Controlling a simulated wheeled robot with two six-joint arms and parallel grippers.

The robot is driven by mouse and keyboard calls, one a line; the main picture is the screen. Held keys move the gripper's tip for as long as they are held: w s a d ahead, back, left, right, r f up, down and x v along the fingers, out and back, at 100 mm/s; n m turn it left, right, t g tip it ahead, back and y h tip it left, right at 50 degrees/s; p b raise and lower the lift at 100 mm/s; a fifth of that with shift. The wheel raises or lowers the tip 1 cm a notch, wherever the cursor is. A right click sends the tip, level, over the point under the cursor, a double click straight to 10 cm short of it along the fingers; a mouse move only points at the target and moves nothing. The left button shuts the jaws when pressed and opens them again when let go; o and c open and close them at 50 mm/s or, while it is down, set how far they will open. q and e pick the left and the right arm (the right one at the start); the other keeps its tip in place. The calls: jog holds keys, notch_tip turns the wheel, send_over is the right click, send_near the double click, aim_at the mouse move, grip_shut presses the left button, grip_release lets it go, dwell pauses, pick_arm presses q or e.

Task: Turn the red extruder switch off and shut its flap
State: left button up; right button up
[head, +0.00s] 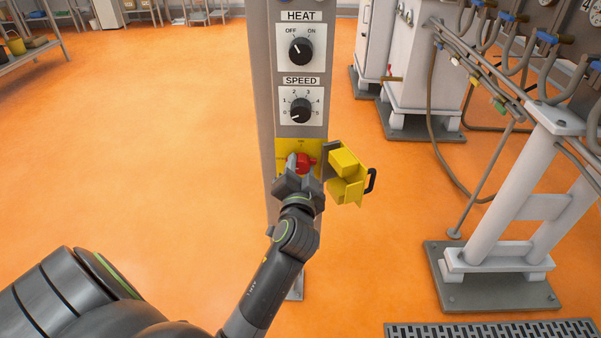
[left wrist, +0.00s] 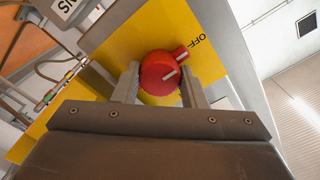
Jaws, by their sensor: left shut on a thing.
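The red extruder switch (head: 302,161) sits on a yellow plate (head: 283,147) low on the grey control post. In the left wrist view the red switch (left wrist: 160,74) is between the two fingers of my left gripper (left wrist: 158,88), which is shut on it. A white line on the knob points up and right, towards the "OFF" lettering (left wrist: 199,39). The yellow flap (head: 347,172) stands open to the right of the switch, with a black handle (head: 371,180) on its outer side. In the head view my left gripper (head: 301,172) hides the lower part of the plate. My right gripper is not in view.
Above the switch on the post (head: 262,100) are a HEAT knob (head: 301,51) set towards OFF and a SPEED knob (head: 300,111) near 0. White pipework (head: 500,215) stands at the right, beyond the flap. The orange floor (head: 150,160) at left is clear.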

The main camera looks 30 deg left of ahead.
pick_arm(q)
jog(key=shift+o, duration=0.8)
jog(key=shift+n, duration=0.9)
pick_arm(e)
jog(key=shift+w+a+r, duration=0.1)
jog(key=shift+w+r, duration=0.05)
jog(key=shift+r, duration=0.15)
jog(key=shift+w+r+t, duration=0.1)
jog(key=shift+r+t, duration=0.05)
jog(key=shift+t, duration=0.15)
pick_arm(q)
jog(key=o, duration=0.8)
